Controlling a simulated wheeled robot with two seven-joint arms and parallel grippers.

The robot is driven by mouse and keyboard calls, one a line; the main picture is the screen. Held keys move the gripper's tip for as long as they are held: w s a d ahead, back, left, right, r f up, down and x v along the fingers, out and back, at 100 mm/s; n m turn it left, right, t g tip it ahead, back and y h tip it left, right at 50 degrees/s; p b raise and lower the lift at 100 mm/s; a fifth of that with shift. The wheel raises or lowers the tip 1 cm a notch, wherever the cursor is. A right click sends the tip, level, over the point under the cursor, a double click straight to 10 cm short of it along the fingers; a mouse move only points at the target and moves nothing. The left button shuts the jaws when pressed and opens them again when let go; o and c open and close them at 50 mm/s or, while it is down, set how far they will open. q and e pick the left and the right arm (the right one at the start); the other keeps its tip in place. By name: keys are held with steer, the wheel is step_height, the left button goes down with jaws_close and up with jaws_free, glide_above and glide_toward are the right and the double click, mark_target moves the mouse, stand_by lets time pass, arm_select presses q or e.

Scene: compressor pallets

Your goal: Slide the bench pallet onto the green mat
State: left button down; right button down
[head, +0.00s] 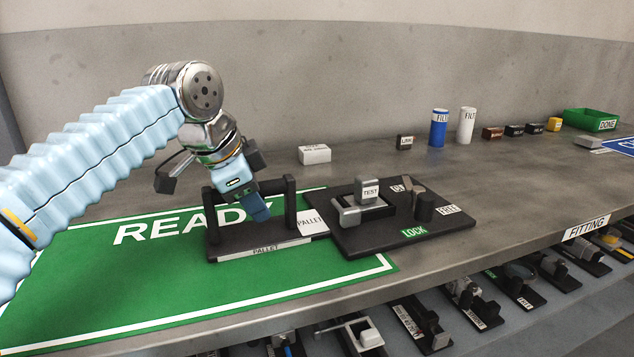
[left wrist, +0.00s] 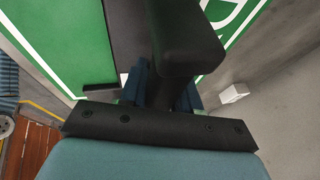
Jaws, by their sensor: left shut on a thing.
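The bench pallet is a dark plate (head: 365,237) with a raised black handle at its left end and PALLET labels. Its handle end lies over the green READY mat (head: 150,285), while its right part, with TEST and LOCK labels, extends past the mat's right edge onto the bench. My left gripper (head: 257,205) is shut on the handle bar between its two posts. In the left wrist view, the black handle (left wrist: 185,45) lies between the blue fingers and hides much of the grip. My right gripper is not in view.
A small white box (head: 314,154) stands behind the pallet. Blue and white filter cylinders, several small blocks and a green DONE tray (head: 590,120) stand farther right. A lower shelf with several parts runs below the bench's front edge. Bench to the pallet's right is clear.

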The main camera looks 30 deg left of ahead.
arm_select(q)
steer(key=s+a, duration=0.3)
steer(key=s, duration=0.1)
steer(key=s+a, duration=0.6)
steer(key=s, duration=0.1)
steer(key=shift+s+a+f, duration=0.2)
steer(key=shift+s+a, duration=0.05)
steer(key=shift+s, duration=0.05)
stand_by(0.3)
steer(key=c, duration=0.7)
jaws_free()
steer(key=shift+c, duration=0.2)
steer(key=shift+r, duration=0.1)
steer(key=v, duration=1.1)
steer(key=shift+s+r, duration=0.15)
steer(key=shift+r, duration=0.25)
